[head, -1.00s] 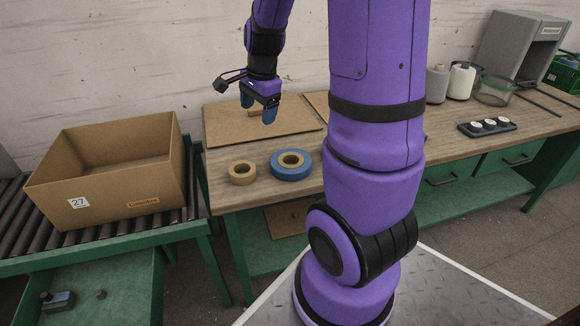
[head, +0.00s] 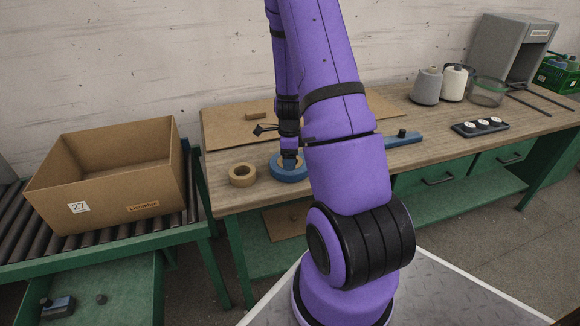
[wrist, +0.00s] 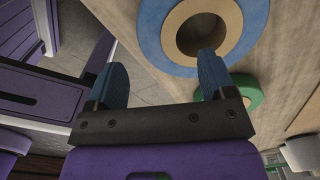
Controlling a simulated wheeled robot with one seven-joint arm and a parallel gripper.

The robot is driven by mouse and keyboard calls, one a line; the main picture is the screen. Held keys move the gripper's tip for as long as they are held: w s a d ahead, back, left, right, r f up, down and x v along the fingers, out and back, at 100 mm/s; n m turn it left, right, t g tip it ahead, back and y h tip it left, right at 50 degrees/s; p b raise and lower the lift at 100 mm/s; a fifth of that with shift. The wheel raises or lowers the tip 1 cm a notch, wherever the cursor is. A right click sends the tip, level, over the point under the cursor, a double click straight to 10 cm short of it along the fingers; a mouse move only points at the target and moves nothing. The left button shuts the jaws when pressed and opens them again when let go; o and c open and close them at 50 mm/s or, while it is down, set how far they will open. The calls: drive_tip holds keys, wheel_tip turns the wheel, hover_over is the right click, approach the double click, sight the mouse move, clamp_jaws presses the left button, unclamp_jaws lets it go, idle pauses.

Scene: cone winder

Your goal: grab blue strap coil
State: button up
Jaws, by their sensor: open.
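The blue strap coil (head: 287,172) lies flat on the wooden bench, a blue ring around a tan core with a hole. My gripper (head: 290,160) is right at the coil in the head view, and my arm hides part of the coil. In the wrist view the coil (wrist: 204,30) is at the top, cut by the frame edge. My open gripper (wrist: 160,82) has two blue fingers; the right one overlaps the lower edge of the coil's tan core and hole, while the left one is outside the ring. Nothing is held between them.
A tan tape roll (head: 242,175) lies just left of the coil. A cardboard box (head: 160,190) stands on the roller conveyor at left. A blue bar with a black knob (head: 403,138) and a black tray with white discs (head: 480,127) are to the right. A green ring (wrist: 246,90) shows in the wrist view.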

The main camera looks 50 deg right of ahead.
sight(300, 173)
drive_tip(key=shift+d+f, duration=0.1)
drive_tip(key=shift+f, duration=3.2)
drive_tip(key=c, duration=1.2)
